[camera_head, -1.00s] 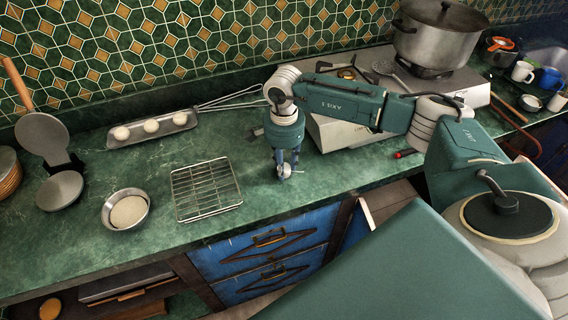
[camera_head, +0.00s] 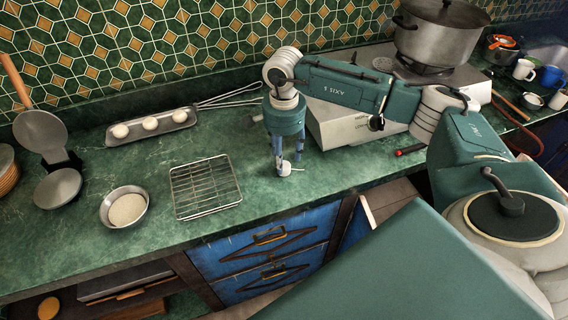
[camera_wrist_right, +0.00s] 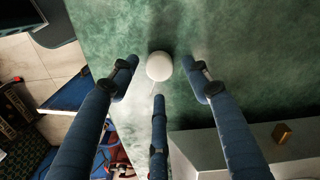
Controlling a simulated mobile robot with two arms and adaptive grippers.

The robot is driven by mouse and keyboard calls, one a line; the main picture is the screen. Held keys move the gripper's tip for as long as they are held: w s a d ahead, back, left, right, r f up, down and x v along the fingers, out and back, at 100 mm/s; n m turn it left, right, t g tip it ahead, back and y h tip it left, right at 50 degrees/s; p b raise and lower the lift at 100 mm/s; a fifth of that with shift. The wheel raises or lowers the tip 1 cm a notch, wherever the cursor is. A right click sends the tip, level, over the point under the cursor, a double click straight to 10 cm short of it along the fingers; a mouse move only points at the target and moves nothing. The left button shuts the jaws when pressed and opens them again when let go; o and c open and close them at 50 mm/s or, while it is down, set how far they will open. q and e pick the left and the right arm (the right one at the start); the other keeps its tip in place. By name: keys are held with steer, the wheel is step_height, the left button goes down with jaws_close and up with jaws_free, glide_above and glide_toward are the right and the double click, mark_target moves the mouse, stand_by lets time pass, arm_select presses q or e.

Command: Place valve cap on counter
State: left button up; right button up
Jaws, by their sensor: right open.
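The valve cap (camera_head: 286,168), a small white rounded piece with a thin tail, sits on the green counter (camera_head: 330,172) to the right of the wire rack. It also shows as a white ball with a thin tail in the right wrist view (camera_wrist_right: 159,66). My right gripper (camera_head: 286,163) points down over it. Its fingers are spread around the cap, and in the right wrist view (camera_wrist_right: 159,80) there are gaps between the cap and the fingers. Whether a fingertip touches the counter cannot be told. My left gripper is not in view.
The wire rack (camera_head: 205,187), a metal bowl (camera_head: 124,206) and a tray with white balls (camera_head: 152,125) stand to the left. The gas hotplate (camera_head: 340,125) with a large pot (camera_head: 441,35) stands behind on the right. The counter's front edge is close to the gripper.

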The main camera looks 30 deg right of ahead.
mark_target(284, 164)
step_height(284, 164, up, 9)
steer(key=b, duration=0.1)
steer(key=shift+b, duration=0.4)
steer(key=shift+f, duration=0.2)
